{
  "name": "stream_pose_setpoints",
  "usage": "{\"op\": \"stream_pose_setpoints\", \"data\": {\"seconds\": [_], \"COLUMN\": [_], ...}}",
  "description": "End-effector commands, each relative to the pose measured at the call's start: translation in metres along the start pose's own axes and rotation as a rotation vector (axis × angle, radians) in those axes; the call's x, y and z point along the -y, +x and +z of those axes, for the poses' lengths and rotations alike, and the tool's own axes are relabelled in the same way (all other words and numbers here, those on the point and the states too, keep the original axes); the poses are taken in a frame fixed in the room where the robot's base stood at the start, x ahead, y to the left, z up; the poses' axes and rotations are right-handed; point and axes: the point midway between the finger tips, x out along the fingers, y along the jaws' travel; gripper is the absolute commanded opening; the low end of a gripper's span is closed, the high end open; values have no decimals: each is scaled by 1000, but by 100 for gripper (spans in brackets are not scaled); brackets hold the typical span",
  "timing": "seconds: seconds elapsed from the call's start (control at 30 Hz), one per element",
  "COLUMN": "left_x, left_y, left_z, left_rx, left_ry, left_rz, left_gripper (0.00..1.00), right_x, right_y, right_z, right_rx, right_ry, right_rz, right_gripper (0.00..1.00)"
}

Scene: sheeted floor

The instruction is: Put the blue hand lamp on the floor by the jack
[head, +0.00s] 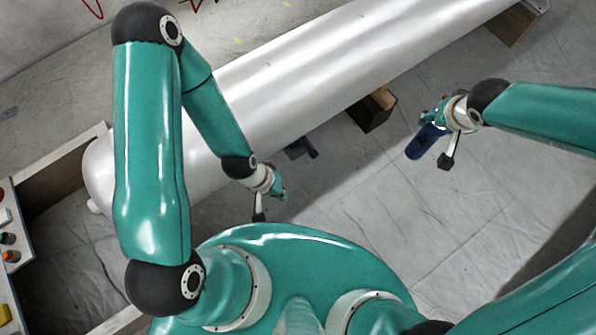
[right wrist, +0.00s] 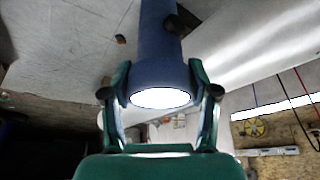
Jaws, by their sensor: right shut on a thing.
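The blue hand lamp (head: 423,143) is in my right gripper (head: 436,120), above the floor at the right of the head view. In the right wrist view the lamp (right wrist: 158,45) lies between the two fingers, its white round end facing the camera. A small dark object (head: 301,149), which looks like the jack, sits on the floor beside the big white cylinder; its details are too small to make out. My left gripper (head: 279,190) hangs in front of the cylinder, nearer to me than the dark object. Its finger opening is not clear.
The long white cylinder (head: 330,65) crosses the view diagonally. A dark-sided wooden block (head: 378,109) stands against it, right of the dark object. A panel with buttons (head: 10,245) is at the far left. The sheeted floor (head: 370,205) in the middle is clear.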

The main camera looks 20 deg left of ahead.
Motion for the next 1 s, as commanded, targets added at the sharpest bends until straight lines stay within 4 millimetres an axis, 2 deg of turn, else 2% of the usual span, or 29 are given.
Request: {"op": "stream_pose_setpoints", "data": {"seconds": [0.03,0.17,0.3,0.47,0.57,0.63,0.77,0.87,1.0], "left_x": [8,21,37,53,62,68,72,72,72], "left_y": [21,60,104,147,171,188,199,200,198], "left_z": [0,0,0,-1,-1,-1,-1,-1,-1], "left_rx": [0,1,1,1,0,0,0,0,0], "left_ry": [0,0,0,0,0,0,0,0,0], "left_rz": [0,0,0,0,0,0,0,0,0], "left_gripper": [0,0,0,0,0,0,0,0,0], "right_x": [0,0,1,9,22,40,88,133,199], "right_y": [24,68,121,178,216,247,290,317,348], "right_z": [6,11,17,23,30,38,58,83,133], "right_rx": [1,0,1,1,5,8,13,15,16], "right_ry": [0,1,-3,-33,-86,-154,-349,-535,-823], "right_rz": [0,1,0,-12,-33,-61,-138,-215,-336], "right_gripper": [0,0,0,0,0,0,0,0,0]}}
